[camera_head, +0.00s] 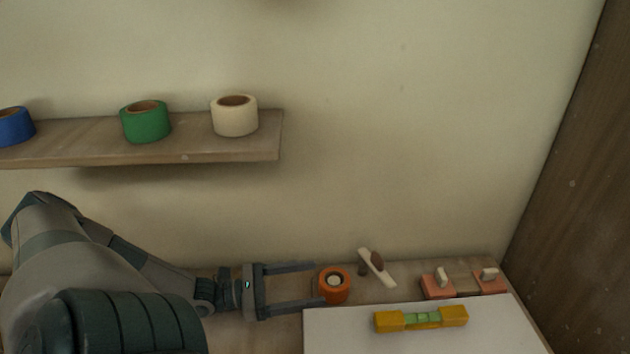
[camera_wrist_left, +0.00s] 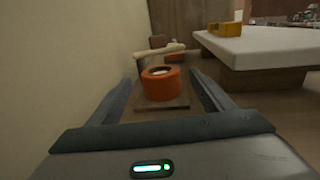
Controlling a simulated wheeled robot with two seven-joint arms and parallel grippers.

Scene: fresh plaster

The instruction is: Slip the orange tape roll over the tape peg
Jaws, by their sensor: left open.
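The orange tape roll (camera_head: 334,293) lies flat at the back of the wooden bench, just beyond my left gripper. A pale round peg top (camera_head: 334,280) shows inside its hole, so the roll sits around the tape peg. In the left wrist view the orange roll (camera_wrist_left: 160,88) rests low over a square wooden base (camera_wrist_left: 161,105); the peg's lower part is hidden inside it. My left gripper (camera_head: 319,284) is open and empty, with its fingertips at the near side of the roll, one on each side and apart from it. My right gripper is not in view.
A trowel (camera_head: 379,268) lies close right of the roll, with two sponge floats (camera_head: 438,287) farther right. A yellow level (camera_head: 421,318) lies on the white board (camera_head: 335,335) in front. Blue, green (camera_head: 146,122) and cream (camera_head: 235,117) rolls stand on the wall shelf (camera_head: 190,148).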

